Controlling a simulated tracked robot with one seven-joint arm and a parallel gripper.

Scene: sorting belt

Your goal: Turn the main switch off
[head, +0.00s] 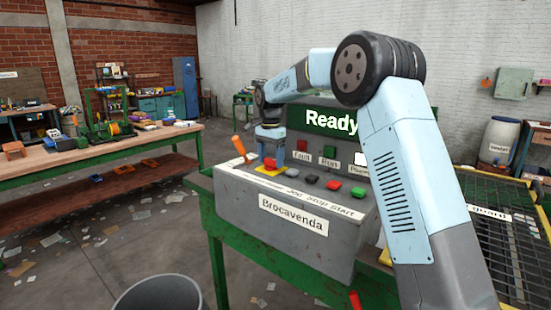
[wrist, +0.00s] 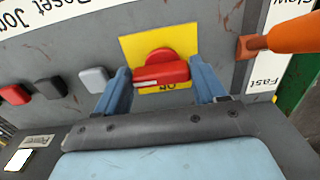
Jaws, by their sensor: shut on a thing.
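The main switch is a red knob (wrist: 165,74) on a yellow plate (wrist: 130,46), set in a grey control panel (wrist: 200,20). The wrist view shows a pale line along the knob and upside-down "ON" lettering on the plate just below it. My gripper (wrist: 163,80) is shut on the knob, with one blue finger on each side. In the head view my gripper (head: 270,150) points down at the yellow plate (head: 262,171) at the panel's left end. The knob is mostly hidden there.
An orange lever (head: 239,148) stands close beside the switch, marked "Slow" and "Fast" in the wrist view. On the other side are a grey button (wrist: 94,79), a black button (wrist: 50,88) and a red button (wrist: 14,95). A green screen (head: 330,121) reads "Ready".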

